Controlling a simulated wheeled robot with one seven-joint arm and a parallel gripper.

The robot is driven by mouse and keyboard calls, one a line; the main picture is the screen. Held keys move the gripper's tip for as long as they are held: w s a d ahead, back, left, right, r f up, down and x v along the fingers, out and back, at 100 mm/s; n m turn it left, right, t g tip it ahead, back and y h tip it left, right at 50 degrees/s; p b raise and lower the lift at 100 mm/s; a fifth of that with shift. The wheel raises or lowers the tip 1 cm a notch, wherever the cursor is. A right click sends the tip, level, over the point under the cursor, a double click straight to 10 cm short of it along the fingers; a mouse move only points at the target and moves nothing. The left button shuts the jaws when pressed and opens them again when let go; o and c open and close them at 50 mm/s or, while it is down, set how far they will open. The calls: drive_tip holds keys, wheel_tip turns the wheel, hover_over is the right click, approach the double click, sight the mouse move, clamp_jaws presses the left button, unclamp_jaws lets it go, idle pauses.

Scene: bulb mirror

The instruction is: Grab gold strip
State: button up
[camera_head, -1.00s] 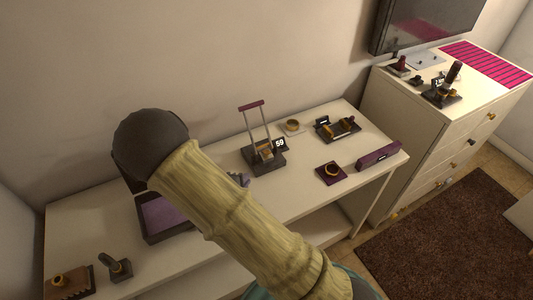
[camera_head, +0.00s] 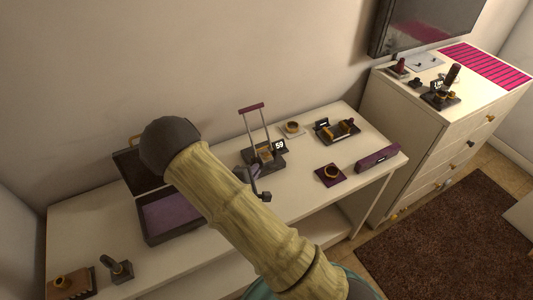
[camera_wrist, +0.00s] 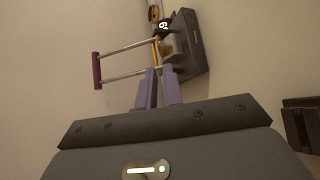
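A dark device (camera_head: 276,163) with a tall purple-topped handle (camera_head: 251,107) and a "59" label stands on the white table. A gold piece (camera_head: 265,152) shows on it. In the wrist view the device (camera_wrist: 190,55) lies ahead, and a thin gold strip (camera_wrist: 156,52) runs along its near side. My gripper (camera_wrist: 161,75) has two purple fingers with a narrow gap between them and nothing seen in it. The fingertips point at the strip and overlap the device's lower edge in the picture; I cannot tell if they touch. My arm partly hides the gripper (camera_head: 254,180) in the head view.
An open dark case (camera_head: 150,236) with purple lining lies left of my arm. A purple tray with a gold ring (camera_head: 331,174), a purple bar (camera_head: 378,156) and a dark stand (camera_head: 338,131) lie on the right. A drawer cabinet (camera_head: 404,142) stands beyond.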

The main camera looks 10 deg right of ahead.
sight(267, 154)
drive_tip(key=shift+p+x, duration=0.3)
drive_tip(key=shift+x, duration=1.95)
drive_tip(key=shift+d, duration=0.1)
drive_tip(key=shift+w+d+p, duration=0.2)
drive_tip(key=shift+w+p, duration=0.1)
drive_tip(key=p+x, duration=0.1)
drive_tip(key=x, duration=0.3)
drive_tip(key=shift+w+d, duration=0.15)
drive_tip(key=shift+w, duration=0.05)
clamp_jaws()
